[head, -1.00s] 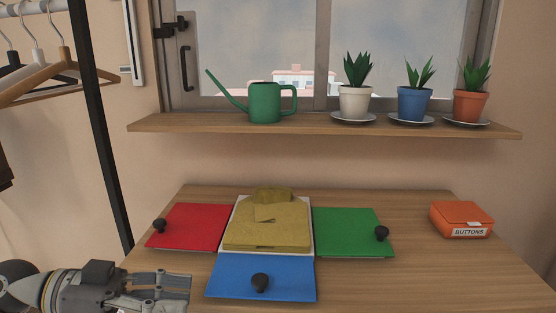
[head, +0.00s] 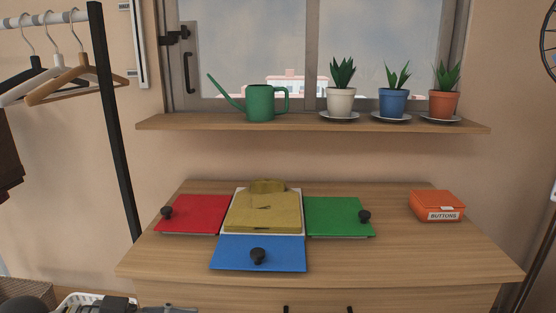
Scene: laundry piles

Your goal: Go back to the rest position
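My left gripper (head: 182,309) shows only as a sliver at the bottom edge, left of centre, below the dresser's front edge. Its fingers are mostly cut off, so I cannot tell whether it is open or shut. My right gripper is not in view. A folded mustard-yellow garment (head: 262,212) lies on the white middle panel of a folding board on the dresser top. The board's red flap (head: 195,212), green flap (head: 335,215) and blue flap (head: 280,254) lie flat around it, each with a black knob. No gripper touches the garment or the board.
The wooden dresser top (head: 440,262) has free room at the right. An orange buttons box (head: 436,205) sits there. A shelf (head: 310,124) above holds a green watering can (head: 260,103) and potted plants. A clothes rack (head: 117,130) stands left, with a white basket (head: 68,301) low down.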

